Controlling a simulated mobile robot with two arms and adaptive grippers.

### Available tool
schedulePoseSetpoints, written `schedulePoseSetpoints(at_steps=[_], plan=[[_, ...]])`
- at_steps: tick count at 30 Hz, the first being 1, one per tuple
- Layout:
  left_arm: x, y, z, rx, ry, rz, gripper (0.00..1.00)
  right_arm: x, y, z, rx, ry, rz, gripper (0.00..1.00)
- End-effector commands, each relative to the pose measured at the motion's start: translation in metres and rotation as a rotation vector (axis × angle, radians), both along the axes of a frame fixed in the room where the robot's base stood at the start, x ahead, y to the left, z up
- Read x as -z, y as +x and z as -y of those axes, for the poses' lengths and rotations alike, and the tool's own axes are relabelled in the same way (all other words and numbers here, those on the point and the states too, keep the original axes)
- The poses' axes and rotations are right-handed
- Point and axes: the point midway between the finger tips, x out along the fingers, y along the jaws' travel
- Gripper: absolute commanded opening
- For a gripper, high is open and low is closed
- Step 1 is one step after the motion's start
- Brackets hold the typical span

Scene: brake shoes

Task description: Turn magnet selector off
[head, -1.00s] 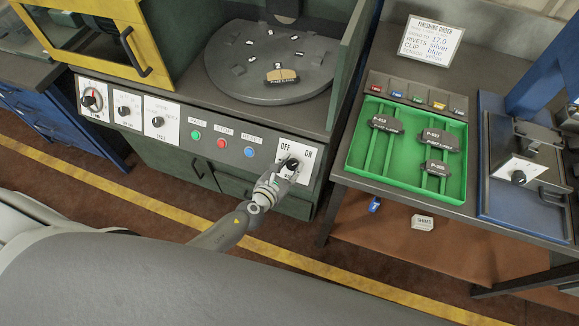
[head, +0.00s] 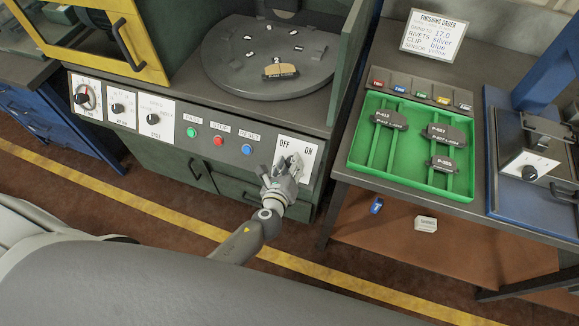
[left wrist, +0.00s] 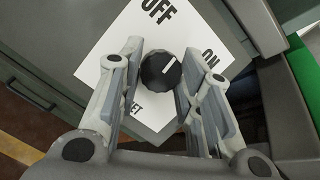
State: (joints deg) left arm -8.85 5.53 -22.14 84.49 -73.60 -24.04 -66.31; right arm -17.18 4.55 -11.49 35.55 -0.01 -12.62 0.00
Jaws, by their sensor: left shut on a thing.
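The magnet selector is a round black knob (left wrist: 160,70) on a white plate (head: 310,150) marked OFF and ON, at the right end of the machine's front panel. In the left wrist view, the knob's white line points up and right, between the OFF and ON words. My left gripper (head: 288,163) is at the plate, with its fingers on both sides of the knob. It is shut on the knob, which the fingers largely hide in the head view. My right gripper is not in view.
Several dials and green, red and blue buttons (head: 219,141) line the panel to the left. Above is a round grey table (head: 235,75) with a brake shoe (head: 280,71). A green tray (head: 398,175) with several dark parts is on the bench at right.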

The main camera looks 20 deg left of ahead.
Motion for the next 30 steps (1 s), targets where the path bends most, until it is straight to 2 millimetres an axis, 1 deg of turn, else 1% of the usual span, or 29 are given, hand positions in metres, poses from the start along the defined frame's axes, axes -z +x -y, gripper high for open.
schedulePoseSetpoints(at_steps=[1,6,15,24,30], plan=[[0.002,-0.0004,0.0007,-0.027,-0.039,-0.003,0.09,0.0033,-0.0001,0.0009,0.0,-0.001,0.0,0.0],[0.0014,-0.0005,0.0017,-0.119,-0.171,-0.007,0.09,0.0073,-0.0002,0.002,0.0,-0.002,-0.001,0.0],[0.0004,-0.0003,0.0027,-0.268,-0.383,-0.015,0.09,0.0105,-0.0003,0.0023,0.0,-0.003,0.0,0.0],[-0.0004,0.0,0.0027,-0.367,-0.523,-0.02,0.09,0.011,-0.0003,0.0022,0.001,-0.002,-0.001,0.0],[-0.0004,0.0,0.0027,-0.399,-0.567,-0.021,0.09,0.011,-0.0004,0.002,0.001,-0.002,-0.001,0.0]])
